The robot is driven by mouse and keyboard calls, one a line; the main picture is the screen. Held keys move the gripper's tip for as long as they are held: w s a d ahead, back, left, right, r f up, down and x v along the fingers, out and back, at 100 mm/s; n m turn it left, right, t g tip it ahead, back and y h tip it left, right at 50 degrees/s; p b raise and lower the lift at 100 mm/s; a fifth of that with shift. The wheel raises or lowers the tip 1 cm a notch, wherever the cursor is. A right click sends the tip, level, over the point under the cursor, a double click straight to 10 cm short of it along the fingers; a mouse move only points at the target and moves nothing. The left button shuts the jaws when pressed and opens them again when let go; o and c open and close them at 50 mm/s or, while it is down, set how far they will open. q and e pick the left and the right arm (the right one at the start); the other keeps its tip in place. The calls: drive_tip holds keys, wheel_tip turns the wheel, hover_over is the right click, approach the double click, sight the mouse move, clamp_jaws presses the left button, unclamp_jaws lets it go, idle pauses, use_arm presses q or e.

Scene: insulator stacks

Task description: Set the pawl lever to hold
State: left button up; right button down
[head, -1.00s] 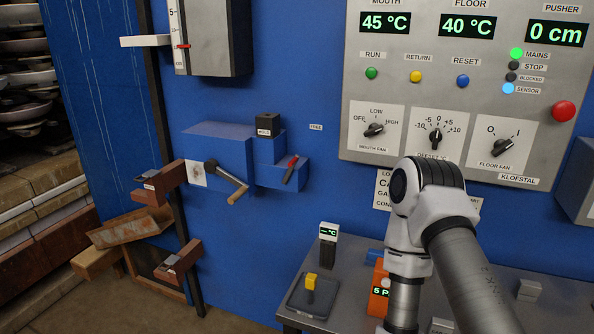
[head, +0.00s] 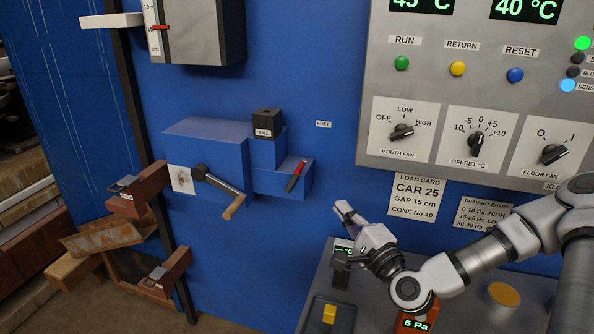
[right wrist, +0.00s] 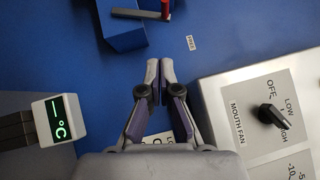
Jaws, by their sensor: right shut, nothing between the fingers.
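The pawl lever (head: 296,176) is a short red-handled lever on the front of a small blue housing (head: 270,182). It leans up to the right. A black block above it carries a HOLD label (head: 263,132), and a FREE label (head: 323,124) is on the blue wall to the right. My right gripper (head: 343,208) is shut and empty, below and to the right of the lever, apart from it. In the right wrist view its fingertips (right wrist: 160,68) point toward the wall, with the red lever (right wrist: 165,9) at the top edge. My left gripper is not in view.
A crank with a wooden handle (head: 234,207) sticks out left of the lever. The control panel (head: 440,165) is at the upper right. The grey bench (head: 318,290) below holds a °C display (head: 343,246) and an orange gauge (head: 404,328). Bare blue wall separates gripper and lever.

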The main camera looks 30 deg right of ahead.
drive_tip(key=shift+w+d+r+b, duration=0.1)
drive_tip(key=shift+w+d+b, duration=0.15)
drive_tip(key=shift+w+b, duration=0.2)
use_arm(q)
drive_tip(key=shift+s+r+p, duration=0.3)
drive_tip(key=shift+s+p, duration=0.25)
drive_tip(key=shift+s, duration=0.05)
use_arm(e)
drive_tip(key=w+a+r, duration=0.1)
drive_tip(key=w+r, duration=0.2)
drive_tip(key=w, duration=0.7)
drive_tip(key=shift+a, duration=0.35)
drive_tip(key=shift+f, duration=0.1)
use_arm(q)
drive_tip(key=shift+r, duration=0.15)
